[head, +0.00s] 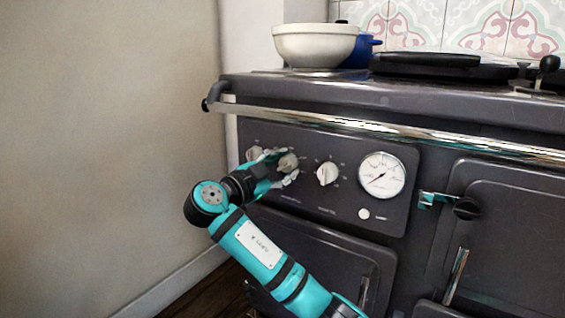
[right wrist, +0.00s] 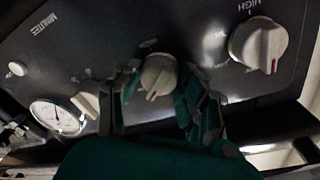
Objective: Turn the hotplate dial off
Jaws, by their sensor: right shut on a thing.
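A row of three off-white dials sits on the dark front panel of the range. My right gripper (head: 275,165) is at the middle dial (head: 288,161), with one finger on each side of it. In the right wrist view the fingers (right wrist: 158,98) close around this middle dial (right wrist: 158,73), and its face shows between them. The label that would name it as the hotplate dial is not readable. The left dial (head: 254,153) is partly behind the gripper; the right dial (head: 327,173) stands clear. My left gripper is out of view.
A round white gauge (head: 381,175) is right of the dials. A chrome rail (head: 380,127) runs above the panel. A cream bowl (head: 315,45) and a blue pot (head: 364,50) stand on the range top. A bare wall (head: 110,140) is at left.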

